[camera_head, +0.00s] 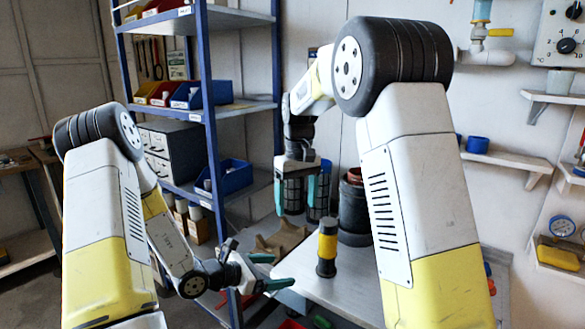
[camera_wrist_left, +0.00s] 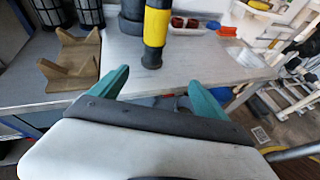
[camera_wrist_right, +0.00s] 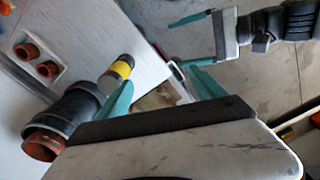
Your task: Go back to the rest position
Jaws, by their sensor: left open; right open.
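My left gripper (camera_head: 276,271) is open and empty, low over the near left edge of the table in the head view. Its spread teal fingers show in the left wrist view (camera_wrist_left: 158,80). My right gripper (camera_head: 295,197) is open, pointing down in front of the shelf. Its fingers are apart with nothing held between them in the right wrist view (camera_wrist_right: 160,80). A yellow and black cylinder (camera_head: 327,247) stands upright on the table, apart from both grippers. It also shows in the left wrist view (camera_wrist_left: 156,28).
The grey table (camera_head: 345,290) carries a dark cylindrical housing (camera_head: 354,212) and a tan cradle (camera_wrist_left: 75,65). Dark mesh cylinders (camera_head: 318,208) stand behind the right gripper. A blue-framed shelf (camera_head: 208,110) with bins stands at the left. Wall shelves (camera_head: 508,161) are at the right.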

